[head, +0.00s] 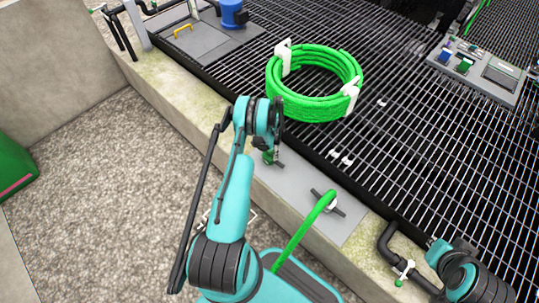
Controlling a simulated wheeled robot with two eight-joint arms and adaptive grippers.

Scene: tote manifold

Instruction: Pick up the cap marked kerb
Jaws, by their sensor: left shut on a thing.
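My left gripper (275,148) points down over a grey plate on the concrete kerb, at the near edge of the grating. It is shut on a small dark green piece (268,157), which looks like the cap, but the gripper partly covers it and no marking is readable. The piece sits at a black cross-handled fitting (279,165), and I cannot tell whether it is clear of it. My right arm shows only in part at the lower right; its gripper is out of view.
A green hose coil (314,85) with white clips lies on the black grating (420,130). A green hose (303,233) rises to a second fitting on the grey plate (290,190). A black pipe (388,240) stands at right. Small white pieces (341,157) lie near the plate.

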